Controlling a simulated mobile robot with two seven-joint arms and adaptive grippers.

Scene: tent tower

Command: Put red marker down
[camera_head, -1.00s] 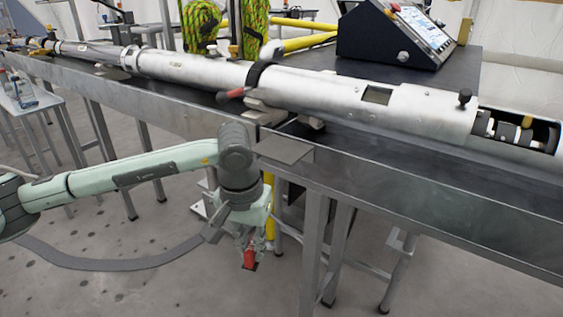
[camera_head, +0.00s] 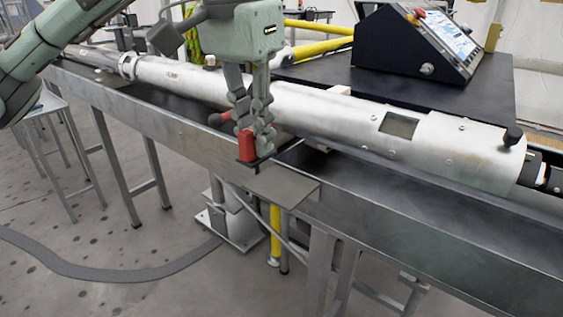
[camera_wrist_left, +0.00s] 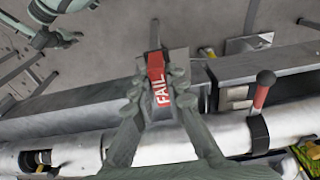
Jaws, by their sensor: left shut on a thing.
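The red marker (camera_head: 247,145) is a small red block. In the left wrist view the marker (camera_wrist_left: 157,80) shows white letters reading FAIL. My left gripper (camera_head: 254,138) is shut on it, with the fingers pointing down in front of the long metal tube (camera_head: 330,118). The marker is over the inner end of a small grey plate (camera_head: 284,187) on the bench's near edge. I cannot tell whether the marker touches the plate. In the left wrist view a pale green arm, probably my right one, shows at the top left. Its gripper is too small to read.
The long bench (camera_head: 400,220) carries the tube. A clamp's red handle (camera_wrist_left: 265,88) stands close by, partly hidden behind my gripper in the head view. A control console (camera_head: 420,45) sits behind the tube. The outer part of the plate is bare.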

